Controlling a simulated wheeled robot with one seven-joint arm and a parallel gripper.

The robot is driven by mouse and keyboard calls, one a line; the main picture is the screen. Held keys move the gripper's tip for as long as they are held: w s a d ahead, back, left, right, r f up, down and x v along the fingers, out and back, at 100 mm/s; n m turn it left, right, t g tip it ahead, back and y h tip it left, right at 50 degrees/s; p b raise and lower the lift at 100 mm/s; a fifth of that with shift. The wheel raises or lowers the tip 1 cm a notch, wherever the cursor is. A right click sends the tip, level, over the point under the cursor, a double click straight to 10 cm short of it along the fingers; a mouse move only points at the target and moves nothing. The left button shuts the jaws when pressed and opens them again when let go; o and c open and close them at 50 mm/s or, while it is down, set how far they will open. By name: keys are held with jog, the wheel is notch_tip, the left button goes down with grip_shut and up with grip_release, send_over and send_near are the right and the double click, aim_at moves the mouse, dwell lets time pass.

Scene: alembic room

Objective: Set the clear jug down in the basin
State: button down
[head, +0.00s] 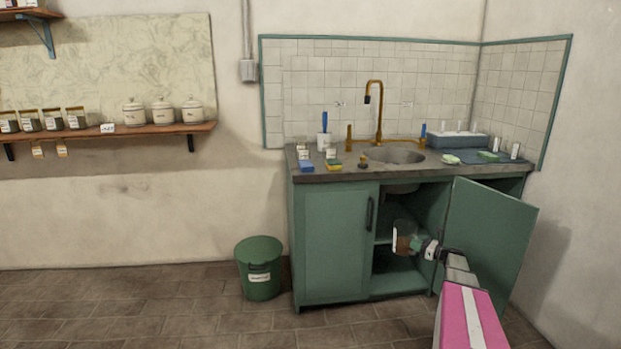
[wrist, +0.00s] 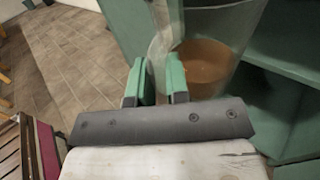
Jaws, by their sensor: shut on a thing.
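The clear jug (head: 403,238) is see-through with brown contents low inside. My gripper (head: 428,248) is shut on it, at its left side in the wrist view, where the jug (wrist: 212,50) fills the upper middle and the green fingers (wrist: 160,80) close on what looks like its handle. In the head view the jug is in front of the open cabinet under the counter, below the counter top. The basin (head: 398,155) is a round grey bowl sunk in the counter, above and behind the jug. Its bottom is mostly hidden.
The cabinet's right door (head: 486,238) stands open beside my arm; its left door (head: 337,243) is shut. A brass tap (head: 379,112) rises behind the basin. A green bin (head: 260,268) stands left.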

jog(key=s+a+r, duration=1)
jog(key=s+a, duration=0.3)
jog(key=a, duration=0.1)
jog(key=s+a+r+g, duration=0.1)
jog(key=s+a+r, duration=1)
jog(key=s+a, duration=0.2)
jog(key=shift+a+r+n+y, duration=0.3)
jog(key=shift+a+n+y, duration=0.1)
jog(key=shift+a, duration=0.4)
